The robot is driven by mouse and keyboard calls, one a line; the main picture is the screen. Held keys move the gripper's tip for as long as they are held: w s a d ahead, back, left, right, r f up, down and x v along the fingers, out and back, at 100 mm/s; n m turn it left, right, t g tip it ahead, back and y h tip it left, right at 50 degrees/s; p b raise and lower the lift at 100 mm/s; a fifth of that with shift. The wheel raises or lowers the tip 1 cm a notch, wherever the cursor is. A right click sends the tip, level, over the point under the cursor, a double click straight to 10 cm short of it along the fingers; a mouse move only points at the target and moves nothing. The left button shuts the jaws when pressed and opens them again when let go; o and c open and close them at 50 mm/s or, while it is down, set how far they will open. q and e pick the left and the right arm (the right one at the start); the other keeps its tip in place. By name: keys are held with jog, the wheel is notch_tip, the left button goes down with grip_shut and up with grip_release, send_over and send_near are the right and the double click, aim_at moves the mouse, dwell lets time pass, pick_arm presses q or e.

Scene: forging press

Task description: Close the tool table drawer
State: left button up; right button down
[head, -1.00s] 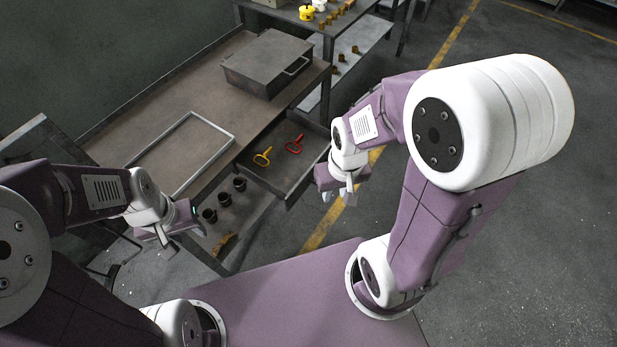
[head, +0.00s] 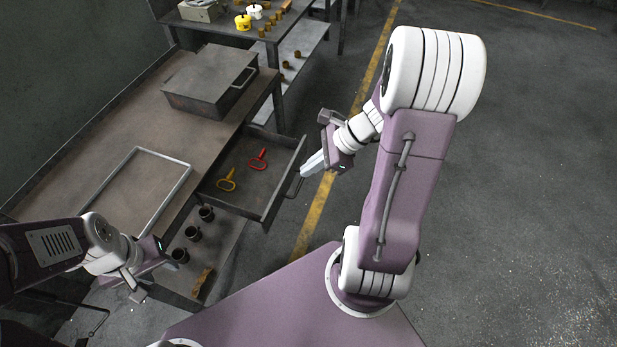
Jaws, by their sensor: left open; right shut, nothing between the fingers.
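The tool table (head: 115,112) stands at the left with its drawer (head: 266,200) pulled out toward the right. A yellow-handled tool (head: 227,182) and a red-handled tool (head: 259,160) lie in the drawer. The drawer's handle (head: 296,186) is on its right-hand front face. My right gripper (head: 306,170) is shut and empty, its fingertips close to the drawer front by the handle; I cannot tell whether they touch. My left gripper (head: 138,284) is open and empty, low at the left, near the table's front side and away from the drawer.
A grey metal box (head: 205,85) and a rectangular frame (head: 150,190) are on the tabletop. Several dark cups (head: 193,233) stand on the lower shelf. Another table (head: 222,28) with small parts is behind. Floor right of the drawer is clear.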

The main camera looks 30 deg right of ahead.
jog(key=s+d+f+m+t+h+b, duration=0.15)
jog(key=d+f+m, duration=0.35)
jog(key=d, duration=0.5)
pick_arm(q)
notch_tip(320, 180, down, 7)
jog(key=b, duration=0.4)
jog(key=shift+w, duration=0.25)
pick_arm(e)
jog(key=w+a+r+x, duration=0.1)
jog(key=x, duration=1)
jog(key=shift+w+a+f+t, duration=0.15)
jog(key=shift+w+a+t, duration=0.15)
jog(key=shift+w+t, duration=0.05)
jog(key=shift+a, duration=0.1)
